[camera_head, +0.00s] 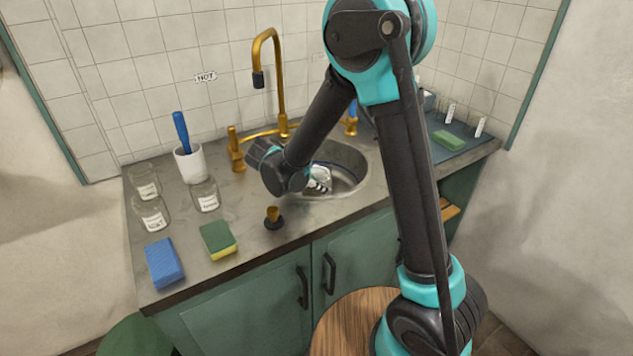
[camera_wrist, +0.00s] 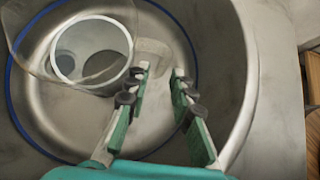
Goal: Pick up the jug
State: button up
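In the wrist view a clear vessel with a round pale rim, which looks like the jug (camera_wrist: 92,52), lies in the sink at upper left. A translucent rounded part (camera_wrist: 153,50) beside it may be its handle or another glass; I cannot tell. My gripper (camera_wrist: 161,72) is open, its two fingers apart, with the translucent part just beyond the tips. The jug is left of the left finger. No hold on it shows.
A blue-rimmed round (camera_wrist: 10,88), perhaps a plate, lies in the sink (camera_head: 350,160) under the jug. The sink wall curves close on the right. A gold tap (camera_head: 278,75) stands behind. Jars (camera_head: 150,215), a white cup (camera_head: 190,163) and sponges (camera_head: 218,240) stand left.

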jog(key=x, duration=0.4)
jog(key=shift+w+d+f, duration=0.1)
jog(key=shift+d+f, duration=0.1)
jog(key=shift+d, duration=0.25)
jog(key=shift+c, duration=0.5)
grip_shut()
jog(key=shift+r, duration=0.1)
